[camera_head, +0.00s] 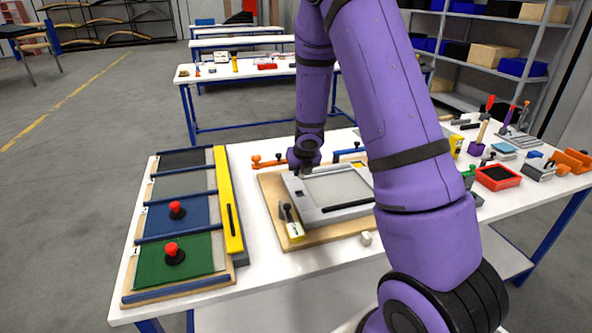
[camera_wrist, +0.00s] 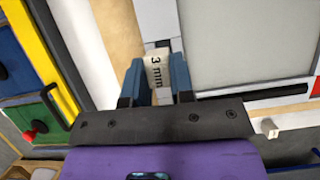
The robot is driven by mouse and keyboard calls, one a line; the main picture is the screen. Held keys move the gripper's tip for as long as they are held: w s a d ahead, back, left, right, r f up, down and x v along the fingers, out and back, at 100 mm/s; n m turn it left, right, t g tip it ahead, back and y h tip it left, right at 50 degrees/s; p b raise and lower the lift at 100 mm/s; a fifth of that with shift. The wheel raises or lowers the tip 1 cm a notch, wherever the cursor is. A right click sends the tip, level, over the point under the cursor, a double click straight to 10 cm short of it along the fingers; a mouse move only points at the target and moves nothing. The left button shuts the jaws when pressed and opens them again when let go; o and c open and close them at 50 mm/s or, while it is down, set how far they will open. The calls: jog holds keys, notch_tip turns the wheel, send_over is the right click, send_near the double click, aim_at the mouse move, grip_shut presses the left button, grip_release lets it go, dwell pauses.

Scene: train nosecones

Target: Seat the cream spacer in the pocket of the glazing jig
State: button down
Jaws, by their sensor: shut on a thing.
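The cream spacer (camera_wrist: 155,72) is marked "3 mm" and stands between the two blue fingers of my gripper (camera_wrist: 158,80) in the wrist view. My gripper is shut on it. In the head view my gripper (camera_head: 303,172) is a small dark tip under my purple wrist, over the left part of the glazing jig (camera_head: 322,214). The spacer cannot be made out there. The jig is a grey frame around a pale panel. A small dark square, perhaps the pocket (camera_head: 299,193), shows on its left side. I cannot tell how high the spacer is above the jig.
The jig sits on a wooden board (camera_head: 268,192). A cream block with a dark lever (camera_head: 295,231) is at its front left. A yellow bar (camera_head: 227,190) and coloured panels lie left. A white knob (camera_head: 366,238) is in front. Tools and a red tray (camera_head: 497,177) are right.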

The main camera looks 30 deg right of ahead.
jog(key=shift+s+a+n, duration=0.1)
jog(key=shift+n, duration=0.2)
jog(key=shift+f, duration=2.9)
jog(key=shift+f, duration=0.8)
jog(key=shift+r, duration=0.2)
jog(key=shift+r, duration=0.35)
jog(key=shift+f, duration=0.5)
dwell(1.2)
jog(key=c, duration=0.9)
grip_release()
